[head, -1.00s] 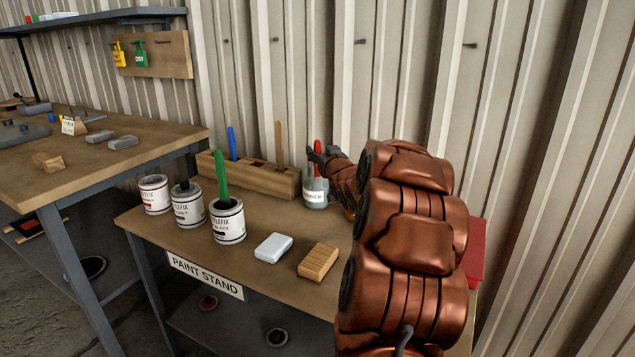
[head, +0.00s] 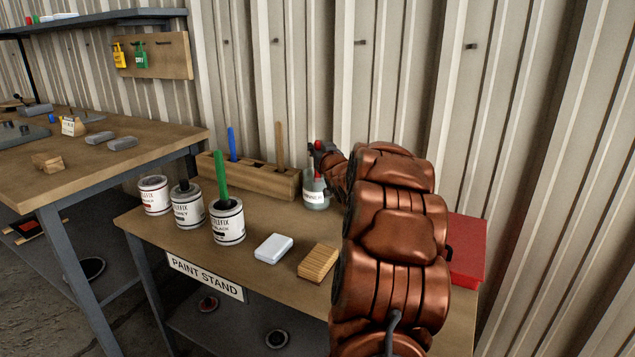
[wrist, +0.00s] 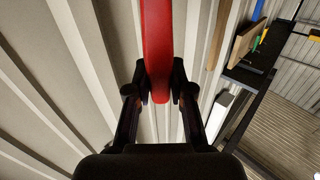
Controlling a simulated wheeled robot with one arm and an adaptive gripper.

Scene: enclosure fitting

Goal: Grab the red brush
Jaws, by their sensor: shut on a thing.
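The red brush stands in the thinner jar (head: 314,195) at the back of the paint stand. Its red handle (wrist: 157,50) runs between my fingers in the wrist view, and only a bit of red shows in the head view. My gripper (head: 316,155) is at the handle above the jar; in the wrist view both fingertips (wrist: 159,85) press on the handle from either side. My gripper is shut on the brush. The brush's lower end is hidden in the jar.
A wooden rack (head: 255,178) holding a blue-handled brush (head: 232,143) and a wooden stick stands left of the jar. Paint cans, one with a green handle (head: 220,175), stand front left. A white block (head: 273,248), a wooden block (head: 318,263) and a red box (head: 467,250) are nearer.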

